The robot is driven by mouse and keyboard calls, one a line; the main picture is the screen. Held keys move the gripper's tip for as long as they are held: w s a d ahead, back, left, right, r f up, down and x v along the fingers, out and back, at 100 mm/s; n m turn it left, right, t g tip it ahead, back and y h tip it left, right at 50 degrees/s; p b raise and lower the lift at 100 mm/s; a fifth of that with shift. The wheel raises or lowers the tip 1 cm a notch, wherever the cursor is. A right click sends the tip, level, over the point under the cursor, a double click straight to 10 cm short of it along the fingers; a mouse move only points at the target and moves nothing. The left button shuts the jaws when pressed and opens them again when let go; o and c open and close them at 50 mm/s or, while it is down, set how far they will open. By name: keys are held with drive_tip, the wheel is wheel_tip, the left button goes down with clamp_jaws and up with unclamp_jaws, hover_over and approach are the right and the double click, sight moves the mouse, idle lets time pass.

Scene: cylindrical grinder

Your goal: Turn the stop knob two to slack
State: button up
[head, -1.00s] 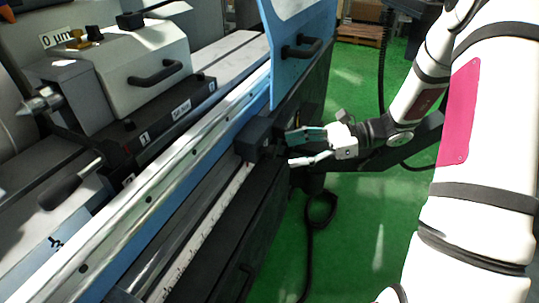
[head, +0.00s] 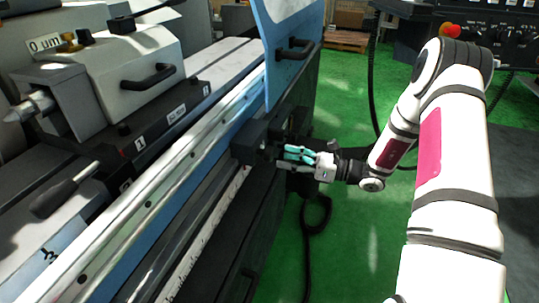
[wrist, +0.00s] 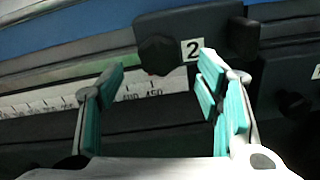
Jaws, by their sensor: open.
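Stop knob two is a dark lobed knob (wrist: 160,53) on the front of a black stop block (wrist: 225,28), left of a white label reading "2" (wrist: 192,49). In the head view the stop block (head: 248,140) sits on the machine's front rail, and the knob is too dark to make out. My gripper (wrist: 160,68) is open and empty, its teal-padded fingers spread on either side of the knob's line in the wrist view. It seems still short of the knob. The head view shows my gripper (head: 284,158) just right of the block.
A ruled scale (wrist: 40,105) runs below the knob along the rail. Another dark block (wrist: 290,80) stands to the right. A blue door with a black handle (head: 295,48) rises behind the gripper. A black cable (head: 318,212) hangs below it over green floor.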

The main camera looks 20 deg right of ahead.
sight(273, 155)
drive_tip(key=shift+x, duration=3.1)
drive_tip(key=c, duration=1.2)
